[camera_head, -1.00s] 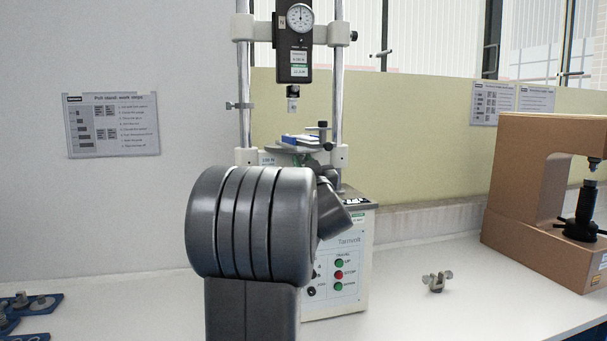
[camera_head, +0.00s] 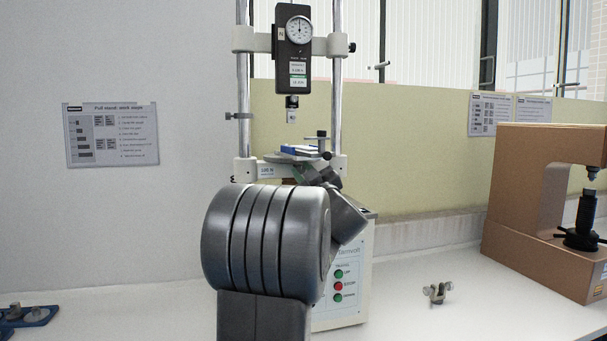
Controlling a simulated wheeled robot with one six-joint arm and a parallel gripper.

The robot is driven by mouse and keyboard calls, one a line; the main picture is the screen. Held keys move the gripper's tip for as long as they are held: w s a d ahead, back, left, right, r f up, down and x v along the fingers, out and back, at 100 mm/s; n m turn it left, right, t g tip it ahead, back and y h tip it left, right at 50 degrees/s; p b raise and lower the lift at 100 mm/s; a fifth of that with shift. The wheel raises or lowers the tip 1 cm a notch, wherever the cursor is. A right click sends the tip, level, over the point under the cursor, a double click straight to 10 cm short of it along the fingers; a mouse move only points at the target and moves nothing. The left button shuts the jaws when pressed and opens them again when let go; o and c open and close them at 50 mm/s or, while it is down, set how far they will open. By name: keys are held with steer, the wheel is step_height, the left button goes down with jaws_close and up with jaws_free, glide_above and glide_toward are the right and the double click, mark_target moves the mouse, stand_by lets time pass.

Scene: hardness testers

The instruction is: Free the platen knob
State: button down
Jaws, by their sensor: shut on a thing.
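The test stand has two chrome columns, a black force gauge (camera_head: 293,55) with a round dial, and a light base with a green, red and green button panel (camera_head: 345,287). Its platen (camera_head: 283,158) sits low between the columns, with a blue-and-white piece (camera_head: 300,149) and a small dark clamp (camera_head: 322,138) on it. A small black platen knob (camera_head: 327,156) shows at the platen's right edge. My gripper (camera_head: 320,175) is just under the platen's right side, closed at the knob. Its fingertips are largely hidden by my grey arm, so the exact grip is not clear.
A small metal fixture (camera_head: 437,292) lies on the white bench right of the stand. A brown tester (camera_head: 520,195) stands at the far right. Blue plates with metal pieces (camera_head: 28,314) lie at the lower left. The bench between stand and brown tester is mostly clear.

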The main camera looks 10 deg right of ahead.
steer(key=c, duration=1.5)
jaws_free()
steer(key=b+v, duration=0.1)
steer(key=v, duration=1.2)
steer(key=shift+s+f, duration=0.15)
steer(key=shift+s, duration=0.2)
steer(key=p+x, duration=0.1)
steer(key=x, duration=1.3)
steer(key=shift+d, duration=0.1)
